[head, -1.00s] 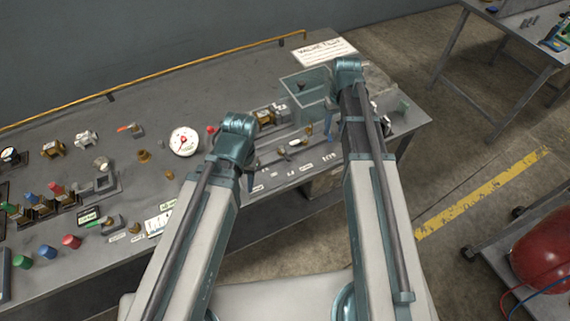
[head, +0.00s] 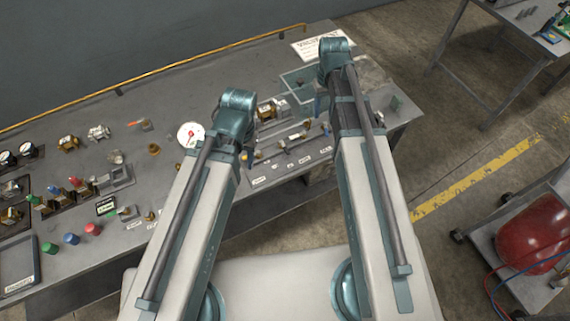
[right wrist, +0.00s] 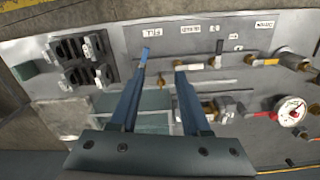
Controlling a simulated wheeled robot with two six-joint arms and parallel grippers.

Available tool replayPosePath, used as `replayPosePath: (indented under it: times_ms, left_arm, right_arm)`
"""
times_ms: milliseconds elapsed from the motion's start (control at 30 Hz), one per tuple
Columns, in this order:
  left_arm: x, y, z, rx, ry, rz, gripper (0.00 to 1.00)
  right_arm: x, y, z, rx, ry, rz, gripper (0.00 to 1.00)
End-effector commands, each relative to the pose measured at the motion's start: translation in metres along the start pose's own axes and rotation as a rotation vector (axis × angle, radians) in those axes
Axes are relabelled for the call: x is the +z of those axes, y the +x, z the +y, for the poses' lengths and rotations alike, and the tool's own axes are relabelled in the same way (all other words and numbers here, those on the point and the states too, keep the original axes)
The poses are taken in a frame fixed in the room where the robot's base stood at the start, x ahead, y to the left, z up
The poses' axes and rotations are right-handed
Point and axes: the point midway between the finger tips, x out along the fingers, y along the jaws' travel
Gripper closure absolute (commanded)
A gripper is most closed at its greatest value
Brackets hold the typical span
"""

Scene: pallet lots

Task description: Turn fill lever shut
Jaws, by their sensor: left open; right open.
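The fill lever (right wrist: 145,53) shows in the right wrist view as a small blue handle beside the label reading FILL (right wrist: 153,31), at the end of a pipe row with brass fittings. It is partly overlapped by one finger of my right gripper (right wrist: 162,62), so its exact angle is hard to tell. The right gripper is open, its fingers apart above the pipe row and nothing visibly held. In the head view the right gripper (head: 322,106) is mostly hidden by its wrist. My left gripper (head: 246,156) points down near the pipe row's left end, mostly hidden by its wrist.
A white gauge (head: 190,134) stands left of my left arm. A clear tank (head: 296,78) is behind the pipe row. Valves, coloured knobs and a dark tray (head: 18,262) crowd the bench's left side. A red tank (head: 535,235) sits on a cart at right.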

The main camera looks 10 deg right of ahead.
Motion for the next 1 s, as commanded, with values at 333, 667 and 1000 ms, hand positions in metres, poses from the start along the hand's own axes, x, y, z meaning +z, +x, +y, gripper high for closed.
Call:
replayPosePath:
  times_ms: [333, 667, 1000]
  left_arm:
    - [-0.001, 0.019, 0.002, 0.000, 0.000, 0.000, 0.53]
    - [-0.002, 0.036, 0.004, 0.000, 0.000, 0.000, 0.53]
    - [-0.003, 0.052, 0.005, 0.000, 0.000, 0.000, 0.53]
  right_arm:
    - [0.032, 0.019, -0.059, 0.023, -0.052, -0.015, 0.53]
    - [0.068, 0.036, -0.108, 0.048, -0.101, -0.028, 0.53]
    - [0.107, 0.051, -0.148, 0.074, -0.149, -0.035, 0.53]
